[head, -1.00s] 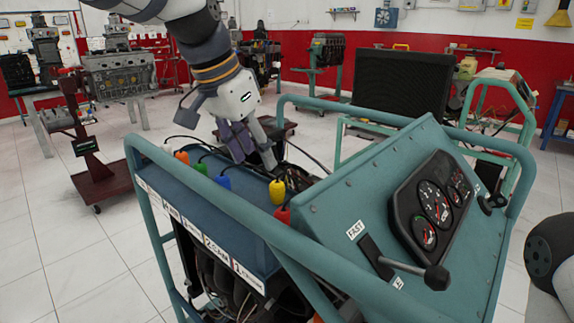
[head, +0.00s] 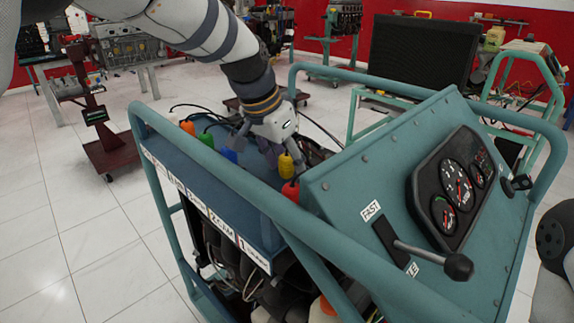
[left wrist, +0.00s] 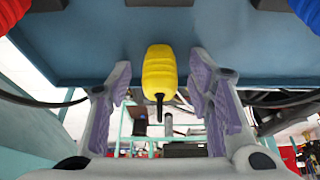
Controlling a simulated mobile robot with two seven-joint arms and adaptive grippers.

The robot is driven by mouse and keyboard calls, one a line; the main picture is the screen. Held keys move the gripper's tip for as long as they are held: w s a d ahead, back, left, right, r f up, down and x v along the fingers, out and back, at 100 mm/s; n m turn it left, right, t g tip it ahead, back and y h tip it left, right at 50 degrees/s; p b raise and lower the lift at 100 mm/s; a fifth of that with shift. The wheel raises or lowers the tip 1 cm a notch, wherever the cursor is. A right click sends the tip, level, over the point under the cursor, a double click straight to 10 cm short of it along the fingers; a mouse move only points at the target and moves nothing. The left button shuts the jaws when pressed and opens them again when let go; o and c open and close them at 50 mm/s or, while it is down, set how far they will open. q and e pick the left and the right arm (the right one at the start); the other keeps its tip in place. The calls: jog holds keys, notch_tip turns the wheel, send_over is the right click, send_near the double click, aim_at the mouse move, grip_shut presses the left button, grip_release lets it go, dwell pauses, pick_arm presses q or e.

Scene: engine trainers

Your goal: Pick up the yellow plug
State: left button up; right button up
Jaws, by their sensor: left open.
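The yellow plug (head: 286,165) stands on the blue top panel (head: 190,158) of the engine trainer in the head view, left of the red plug (head: 290,191). In the left wrist view the yellow plug (left wrist: 159,73) is between the two spread fingers of my left gripper (left wrist: 160,95), with a gap on each side. Its dark narrow tip points toward the camera. My right gripper is not seen.
Orange (head: 188,127), green (head: 206,139) and blue (head: 228,155) plugs stand in the row to the left. Black cables loop behind them. The green tube frame (head: 215,172) and the gauge panel (head: 370,165) border the plugs.

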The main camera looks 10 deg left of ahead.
pick_arm(q)
jog(key=shift+r, duration=0.15)
grip_shut()
jog(key=shift+r, duration=0.1)
